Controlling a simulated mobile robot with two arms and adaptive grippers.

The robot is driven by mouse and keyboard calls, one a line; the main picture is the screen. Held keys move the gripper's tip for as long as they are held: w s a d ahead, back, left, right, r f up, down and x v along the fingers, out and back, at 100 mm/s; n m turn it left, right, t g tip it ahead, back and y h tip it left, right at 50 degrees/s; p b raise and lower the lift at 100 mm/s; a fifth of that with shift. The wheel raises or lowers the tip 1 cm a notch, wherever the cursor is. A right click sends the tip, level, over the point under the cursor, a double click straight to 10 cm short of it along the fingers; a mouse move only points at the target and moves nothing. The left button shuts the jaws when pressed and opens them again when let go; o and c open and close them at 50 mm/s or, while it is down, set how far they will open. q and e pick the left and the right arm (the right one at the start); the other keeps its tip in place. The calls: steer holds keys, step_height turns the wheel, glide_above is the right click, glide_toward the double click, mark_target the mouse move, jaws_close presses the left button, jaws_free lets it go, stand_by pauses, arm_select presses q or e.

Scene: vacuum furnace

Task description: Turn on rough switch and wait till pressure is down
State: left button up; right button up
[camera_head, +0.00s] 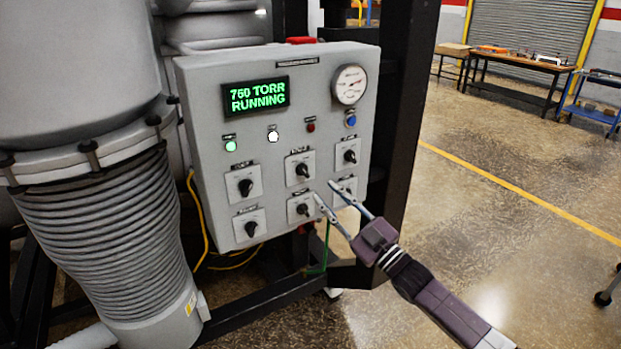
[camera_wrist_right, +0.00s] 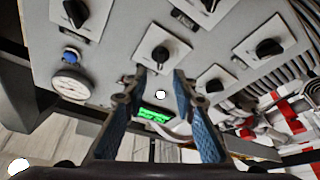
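The grey control panel (camera_head: 215,90) fills the middle of the head view. Its display (camera_head: 256,95) reads "760 TORR RUNNING" in green. Several black rotary switches sit below in two rows; their labels are too small to read, so I cannot tell which is the rough switch. My right gripper (camera_head: 326,190) is open and empty in front of the lower middle switch (camera_head: 303,209) and the lower right one, which it partly hides. In the right wrist view, upside down, the upper middle switch (camera_wrist_right: 160,54) shows just beyond the open fingertips (camera_wrist_right: 160,72). My left gripper is out of view.
A round pressure gauge (camera_head: 349,85) and a blue button (camera_head: 351,120) are at the panel's right. A green lamp (camera_head: 231,146) and a white lamp (camera_head: 272,136) are lit. A ribbed bellows (camera_head: 105,235) stands left; a black frame post (camera_head: 405,100) stands right. Open floor lies beyond.

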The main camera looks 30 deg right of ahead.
mark_target(306, 174)
steer(key=p+x, duration=0.2)
steer(key=x, duration=0.5)
steer(key=shift+w+f, duration=0.1)
steer(key=shift+w, duration=0.2)
jaws_close()
